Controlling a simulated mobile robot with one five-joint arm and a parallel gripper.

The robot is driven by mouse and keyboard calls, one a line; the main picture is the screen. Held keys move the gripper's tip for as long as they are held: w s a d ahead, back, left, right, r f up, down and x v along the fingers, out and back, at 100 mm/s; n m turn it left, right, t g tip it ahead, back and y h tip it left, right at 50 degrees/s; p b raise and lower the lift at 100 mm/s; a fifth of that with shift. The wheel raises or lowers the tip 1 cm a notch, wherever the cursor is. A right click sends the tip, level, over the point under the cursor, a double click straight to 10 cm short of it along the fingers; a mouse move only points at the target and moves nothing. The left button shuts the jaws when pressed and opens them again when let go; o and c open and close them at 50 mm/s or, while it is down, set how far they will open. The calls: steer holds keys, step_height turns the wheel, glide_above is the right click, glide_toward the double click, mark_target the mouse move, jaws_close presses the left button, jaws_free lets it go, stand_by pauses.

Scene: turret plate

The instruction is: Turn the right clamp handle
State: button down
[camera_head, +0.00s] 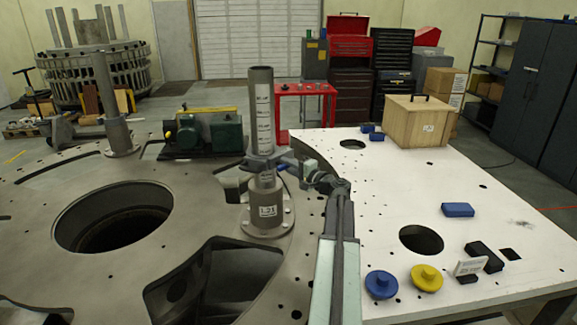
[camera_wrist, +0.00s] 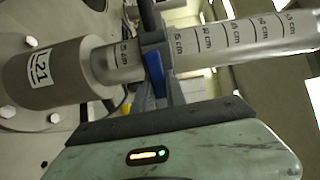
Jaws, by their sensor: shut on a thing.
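A grey graduated post (camera_head: 261,105) stands upright in a flanged grey base (camera_head: 265,210) on the round metal plate. A clamp collar (camera_head: 262,160) sits around the post just above the base. The blue clamp handle (camera_wrist: 155,76) lies at the collar in the wrist view. My gripper (camera_head: 288,168) is at the right side of this collar. In the wrist view my gripper (camera_wrist: 160,92) reaches up to the blue handle and is shut on it, with its fingertips partly hidden. The post with centimetre marks (camera_wrist: 245,38) runs sideways across that view.
The round plate (camera_head: 60,195) has a large hole and cut-outs. The white table (camera_head: 375,220) at right bears a wooden crate (camera_head: 415,122), blue blocks and two knobs.

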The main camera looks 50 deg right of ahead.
steer(key=shift+m, duration=0.3)
steer(key=c, duration=1.4)
jaws_free()
steer(key=shift+o, duration=0.2)
steer(key=s, duration=0.7)
steer(key=shift+s+a, duration=0.15)
steer(key=shift+s, duration=0.25)
